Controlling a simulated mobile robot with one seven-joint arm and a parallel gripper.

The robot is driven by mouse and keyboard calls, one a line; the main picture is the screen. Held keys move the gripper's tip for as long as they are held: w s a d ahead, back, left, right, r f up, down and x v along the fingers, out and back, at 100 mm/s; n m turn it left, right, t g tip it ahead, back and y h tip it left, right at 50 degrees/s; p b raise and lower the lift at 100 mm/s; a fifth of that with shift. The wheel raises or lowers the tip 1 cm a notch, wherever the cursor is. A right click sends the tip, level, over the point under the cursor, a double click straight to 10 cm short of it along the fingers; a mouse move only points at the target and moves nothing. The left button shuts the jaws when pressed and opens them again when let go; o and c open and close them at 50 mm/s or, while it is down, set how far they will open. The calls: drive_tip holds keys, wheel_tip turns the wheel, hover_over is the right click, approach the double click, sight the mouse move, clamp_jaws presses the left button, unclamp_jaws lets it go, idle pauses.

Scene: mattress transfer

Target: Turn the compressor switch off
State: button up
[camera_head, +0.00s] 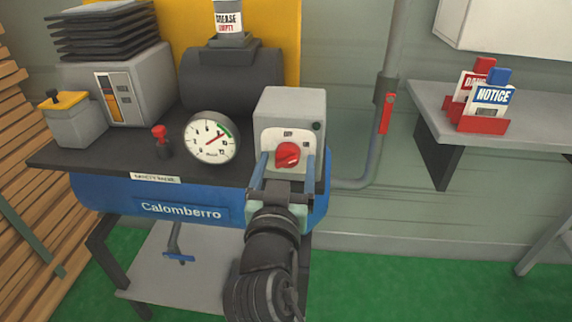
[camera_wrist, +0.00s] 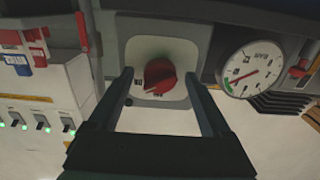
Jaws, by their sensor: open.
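The compressor switch is a red rotary knob (camera_head: 287,155) on a white plate on the front of a grey switch box (camera_head: 291,105), at the right end of the blue compressor (camera_head: 190,208). The knob also shows in the wrist view (camera_wrist: 159,76), ahead of my gripper. My gripper (camera_head: 284,165) is open, its two fingers reaching toward the box on either side of the knob. In the wrist view the fingertips (camera_wrist: 158,75) flank the knob with a gap on both sides. I cannot tell how deep they reach.
A pressure gauge (camera_head: 212,138) stands left of the box, with a red-topped valve (camera_head: 160,140) beyond it. A pipe with a red lever (camera_head: 386,113) runs on the right. A shelf (camera_head: 437,100) with sign cards is further right. Green floor (camera_head: 400,285) is clear.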

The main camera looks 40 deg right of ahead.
clamp_jaws()
idle(0.4)
drive_tip(key=shift+n, duration=0.3)
drive_tip(key=n+p, duration=0.4)
drive_tip(key=n, duration=0.1)
drive_tip(key=shift+r, duration=0.15)
drive_tip(key=n+p, duration=0.2)
drive_tip(key=n, duration=0.1)
drive_tip(key=shift+n+p, duration=0.35)
drive_tip(key=shift+n, duration=0.05)
drive_tip(key=shift+n+p, duration=0.75)
drive_tip(key=shift+n, duration=0.55)
